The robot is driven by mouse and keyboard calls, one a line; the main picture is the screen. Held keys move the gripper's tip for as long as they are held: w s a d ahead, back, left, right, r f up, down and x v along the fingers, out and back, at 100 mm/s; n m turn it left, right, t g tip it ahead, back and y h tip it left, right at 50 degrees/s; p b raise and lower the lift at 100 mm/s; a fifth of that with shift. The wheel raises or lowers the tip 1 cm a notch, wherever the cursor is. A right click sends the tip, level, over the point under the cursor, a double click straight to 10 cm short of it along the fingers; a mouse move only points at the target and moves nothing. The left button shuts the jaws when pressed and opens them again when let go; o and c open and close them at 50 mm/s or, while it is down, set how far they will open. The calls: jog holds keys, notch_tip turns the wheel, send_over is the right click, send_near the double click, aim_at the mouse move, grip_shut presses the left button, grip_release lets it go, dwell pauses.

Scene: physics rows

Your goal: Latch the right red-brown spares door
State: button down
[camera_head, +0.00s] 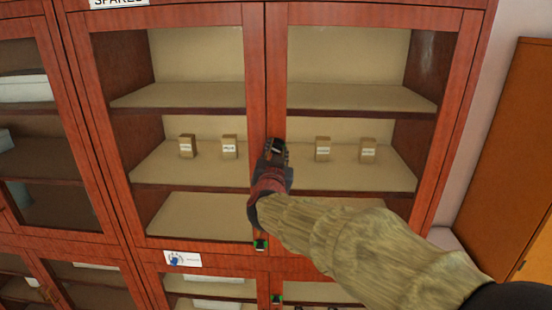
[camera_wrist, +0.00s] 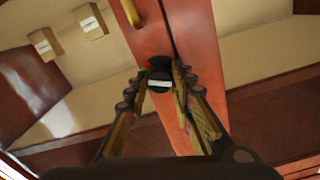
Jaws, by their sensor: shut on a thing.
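The right red-brown spares door (camera_head: 433,120) has a glass pane and stands at the right of the cabinet. It looks closed beside the left spares door (camera_head: 110,130), with a narrow seam between them. My gripper (camera_head: 276,147) is at the middle stiles where the doors meet. In the wrist view my gripper (camera_wrist: 161,84) has its two fingers on either side of a round black latch knob (camera_wrist: 160,80) and is shut on it. The knob has a white bar, with small red and green marks at its edge. A brass handle (camera_wrist: 133,13) is close by. My fingers hide part of the knob.
Small labelled boxes (camera_head: 322,149) stand on the shelf behind the glass. Black fittings with green marks (camera_head: 261,244) sit lower on the cabinet. Another glazed cabinet (camera_head: 45,150) adjoins at left. An orange-brown panel (camera_head: 510,160) stands at right.

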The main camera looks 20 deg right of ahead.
jog(key=m+b, duration=0.4)
jog(key=m, duration=0.2)
jog(key=shift+f+m+b, duration=0.15)
jog(key=shift+m+b, duration=0.15)
jog(key=m+b, duration=0.2)
jog(key=m, duration=0.1)
jog(key=shift+m+b, duration=1.05)
jog(key=shift+m, duration=0.45)
jog(key=c, duration=1.5)
grip_release()
jog(key=v, duration=1.2)
